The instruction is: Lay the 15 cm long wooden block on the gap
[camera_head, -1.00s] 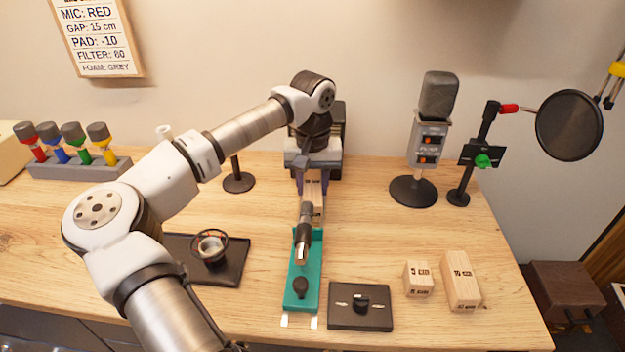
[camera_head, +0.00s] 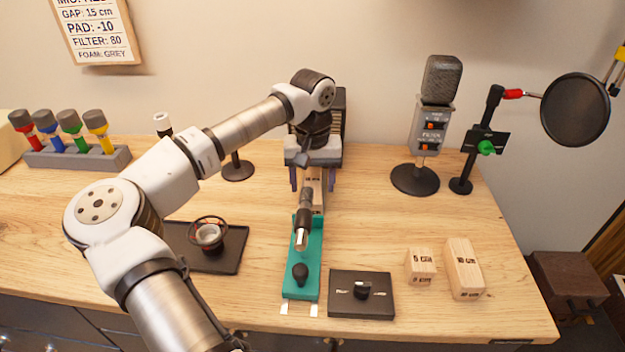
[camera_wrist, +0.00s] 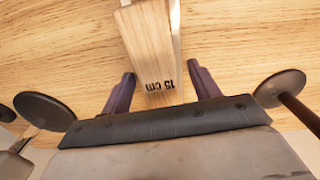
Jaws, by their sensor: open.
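The 15 cm wooden block (camera_head: 315,187) lies beneath my gripper, running toward the far end of the teal tray (camera_head: 296,271). In the wrist view the block (camera_wrist: 152,45) shows its "15 cm" print, with its near end between my fingers. My gripper (camera_head: 312,181) is open, with a finger on each side of the block. In the wrist view my gripper (camera_wrist: 162,82) has clear space on both sides of the block. A dark, metal-tipped cylinder (camera_head: 303,222) stands over the tray's far part. I cannot tell exactly where the gap is; my gripper hides the block's far end.
The 5 cm block (camera_head: 420,267) and 10 cm block (camera_head: 463,270) stand at right, near a black knob box (camera_head: 361,294). A large microphone (camera_head: 431,120) and pop filter (camera_head: 575,110) stand behind. A black tray (camera_head: 225,258) lies left.

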